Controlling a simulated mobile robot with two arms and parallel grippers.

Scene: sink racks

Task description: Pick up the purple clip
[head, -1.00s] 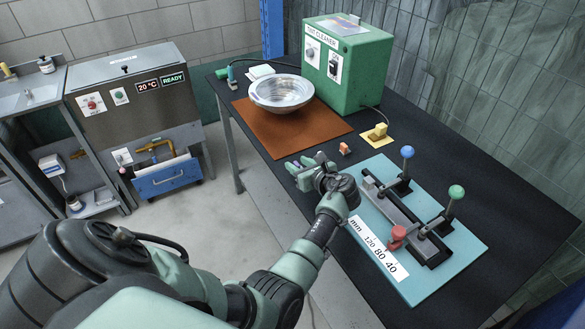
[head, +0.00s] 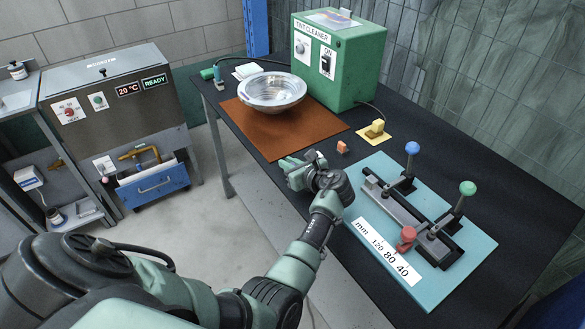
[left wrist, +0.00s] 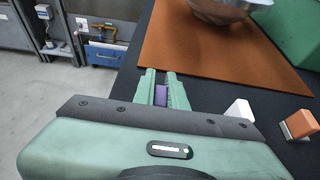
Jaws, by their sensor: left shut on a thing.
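The purple clip (left wrist: 161,95) shows in the left wrist view between the two green fingers of my left gripper (left wrist: 161,78). The gripper is shut on it, and the fingers hide its sides. In the head view my left gripper (head: 290,163) is over the table's left edge, in front of the brown mat. The clip cannot be made out in the head view. My right gripper is not in view.
A metal bowl (head: 272,92) stands on the brown mat (head: 301,134). An orange block (head: 342,147) lies right of the gripper, and a white block (left wrist: 238,111) shows in the wrist view. The blue board (head: 452,262) with levers and the green machine (head: 340,65) stand nearby.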

